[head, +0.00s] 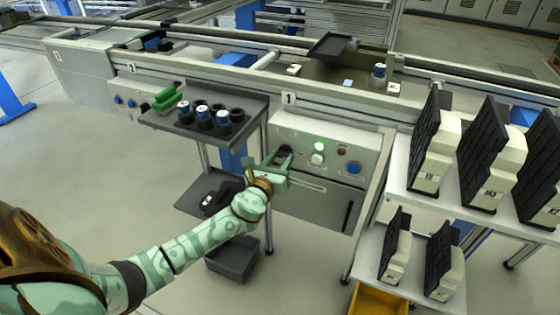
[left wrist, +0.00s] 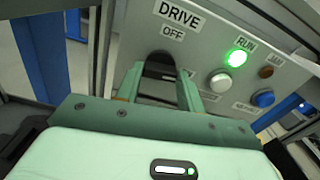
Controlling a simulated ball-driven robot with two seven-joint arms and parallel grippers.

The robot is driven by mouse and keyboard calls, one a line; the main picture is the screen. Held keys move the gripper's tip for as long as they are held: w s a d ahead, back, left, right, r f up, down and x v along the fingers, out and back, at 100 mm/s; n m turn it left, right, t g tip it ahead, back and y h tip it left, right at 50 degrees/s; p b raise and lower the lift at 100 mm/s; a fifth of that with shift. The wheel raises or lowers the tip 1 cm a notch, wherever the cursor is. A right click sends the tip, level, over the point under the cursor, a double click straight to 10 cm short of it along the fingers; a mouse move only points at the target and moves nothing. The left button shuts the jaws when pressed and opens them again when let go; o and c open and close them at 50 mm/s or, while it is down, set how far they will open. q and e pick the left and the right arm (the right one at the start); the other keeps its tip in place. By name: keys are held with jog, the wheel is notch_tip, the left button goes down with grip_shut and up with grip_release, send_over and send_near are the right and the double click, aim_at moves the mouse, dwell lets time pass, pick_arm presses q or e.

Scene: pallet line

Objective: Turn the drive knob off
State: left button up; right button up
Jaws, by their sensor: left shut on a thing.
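The grey control panel (head: 330,140) is on the front of the line under the sign 1. My left gripper (head: 279,163) is at its left end, shut on the dark drive knob (head: 285,150). In the left wrist view the knob (left wrist: 160,64) sits between my two green fingers (left wrist: 158,84), below the labels DRIVE and OFF. The fingers and palm hide its lower part, so I cannot tell which way it points. The green RUN lamp (left wrist: 237,58) is lit. My right gripper is not in view.
A white button (left wrist: 220,82), a blue button (left wrist: 263,98) and a dark red lamp (left wrist: 265,72) are right of the knob. A dark tray (head: 248,103) with cups stands left of the panel. A rack (head: 480,208) with black-and-white parts is to the right.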

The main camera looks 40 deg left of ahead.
pick_arm(q)
jog(key=n+b, duration=0.1)
jog(key=n, duration=1.2)
jog(key=shift+n, duration=1.2)
jog(key=shift+f+n, duration=0.1)
jog(key=shift+n, duration=0.4)
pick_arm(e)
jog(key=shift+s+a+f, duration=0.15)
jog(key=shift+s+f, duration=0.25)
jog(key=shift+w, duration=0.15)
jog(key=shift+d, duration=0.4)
pick_arm(q)
jog(key=o, duration=1)
